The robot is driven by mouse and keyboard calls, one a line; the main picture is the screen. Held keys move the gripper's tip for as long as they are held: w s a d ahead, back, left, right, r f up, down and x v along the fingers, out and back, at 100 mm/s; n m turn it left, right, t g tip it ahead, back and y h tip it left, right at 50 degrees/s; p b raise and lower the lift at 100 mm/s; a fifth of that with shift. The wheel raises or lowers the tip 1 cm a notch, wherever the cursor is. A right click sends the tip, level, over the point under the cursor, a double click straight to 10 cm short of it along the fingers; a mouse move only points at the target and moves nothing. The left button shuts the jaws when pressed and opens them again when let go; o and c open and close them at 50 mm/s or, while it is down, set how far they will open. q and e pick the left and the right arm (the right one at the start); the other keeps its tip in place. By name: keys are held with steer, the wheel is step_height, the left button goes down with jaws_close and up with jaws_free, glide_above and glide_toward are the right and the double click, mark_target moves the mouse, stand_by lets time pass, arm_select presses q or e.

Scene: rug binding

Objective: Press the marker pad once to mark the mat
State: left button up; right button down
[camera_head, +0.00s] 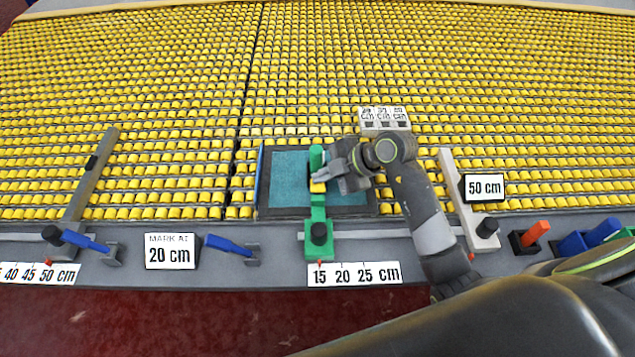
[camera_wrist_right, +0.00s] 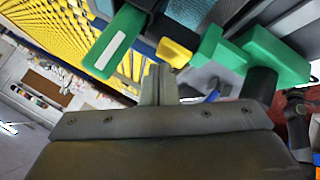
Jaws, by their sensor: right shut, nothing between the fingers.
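The teal mat with a dark border (camera_head: 290,178) lies on the yellow roller bed; part of it shows in the right wrist view (camera_wrist_right: 188,10). A green marker arm (camera_head: 318,212) reaches over the mat from the front rail. A small yellow pad (camera_head: 318,187) sits on it, also in the right wrist view (camera_wrist_right: 174,52). I take this yellow piece for the marker pad. My right gripper (camera_head: 332,178) is shut and empty, close beside the yellow pad at its right. Whether the fingertips (camera_wrist_right: 160,72) touch it, I cannot tell. My left gripper is not in view.
A "MARK AT 20 cm" sign (camera_head: 170,251) stands on the grey front ledge. A 15–25 cm scale (camera_head: 353,274) lies below the green arm. A "50 cm" sign (camera_head: 484,188) and white arm (camera_head: 456,190) stand at right. A grey arm (camera_head: 90,175) and blue levers (camera_head: 228,244) are at left.

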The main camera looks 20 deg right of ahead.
steer(key=shift+f+b, duration=0.35)
steer(key=shift+f, duration=0.5)
stand_by(0.8)
steer(key=shift+r, duration=0.1)
steer(key=shift+r+p, duration=1.1)
steer(key=shift+p, duration=0.3)
step_height(320, 180, up, 5)
steer(key=p, duration=0.5)
steer(key=shift+r+p, duration=0.1)
steer(key=shift+p, duration=0.3)
